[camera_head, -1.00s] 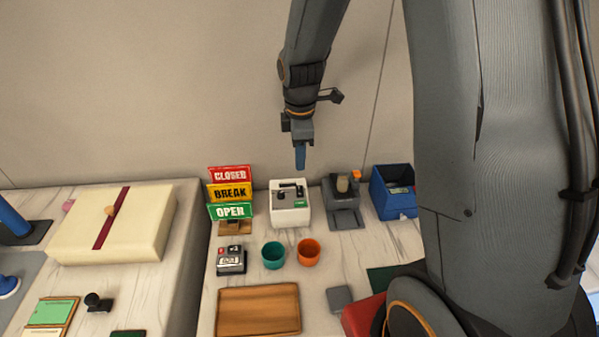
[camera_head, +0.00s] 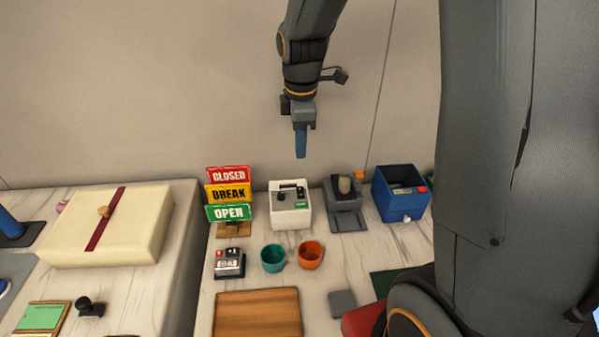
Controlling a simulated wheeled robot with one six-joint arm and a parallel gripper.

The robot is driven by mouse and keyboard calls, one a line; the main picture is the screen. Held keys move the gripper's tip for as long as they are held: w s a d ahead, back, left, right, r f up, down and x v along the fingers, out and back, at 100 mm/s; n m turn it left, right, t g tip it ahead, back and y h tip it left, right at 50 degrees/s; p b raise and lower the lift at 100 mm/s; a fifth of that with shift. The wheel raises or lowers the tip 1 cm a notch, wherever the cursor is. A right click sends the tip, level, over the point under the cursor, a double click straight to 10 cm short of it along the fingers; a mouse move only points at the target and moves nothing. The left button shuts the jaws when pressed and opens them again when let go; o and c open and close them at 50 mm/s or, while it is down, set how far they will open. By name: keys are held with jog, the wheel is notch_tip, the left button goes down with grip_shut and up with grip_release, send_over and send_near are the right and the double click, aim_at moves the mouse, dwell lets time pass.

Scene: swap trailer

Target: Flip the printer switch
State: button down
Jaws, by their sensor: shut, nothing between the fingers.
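A white box-shaped device (camera_head: 290,214) with a black lever and dark parts on its top stands at the back of the counter. A blue box (camera_head: 402,208) with a small display and a red button stands to its right. No label shows which of them is the printer, and I cannot tell. My gripper (camera_head: 301,156) points down with its blue fingers together and empty. In the picture it is above the white device and apart from it, against the wall.
CLOSED, BREAK and OPEN signs (camera_head: 229,194) stand left of the white device. A dark grey machine (camera_head: 346,202) stands to its right. In front are a teal cup (camera_head: 273,258), an orange cup (camera_head: 310,255), a small dark device (camera_head: 229,264) and a wooden tray (camera_head: 257,314).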

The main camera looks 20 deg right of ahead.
aim_at(300, 188)
jog(key=b, duration=0.3)
jog(key=shift+w+f, duration=0.2)
jog(key=shift+w, duration=0.15)
jog(key=shift+r+b, duration=0.2)
jog(key=shift+b, duration=0.75)
jog(key=f+p, duration=0.1)
jog(key=f, duration=0.3)
jog(key=w+f, duration=0.1)
jog(key=f, duration=0.4)
jog(key=f+p, duration=0.1)
jog(key=f, duration=0.3)
jog(key=shift+w+d+f+p, duration=0.25)
jog(key=shift+w+f+p, duration=0.1)
jog(key=shift+w+f, duration=0.05)
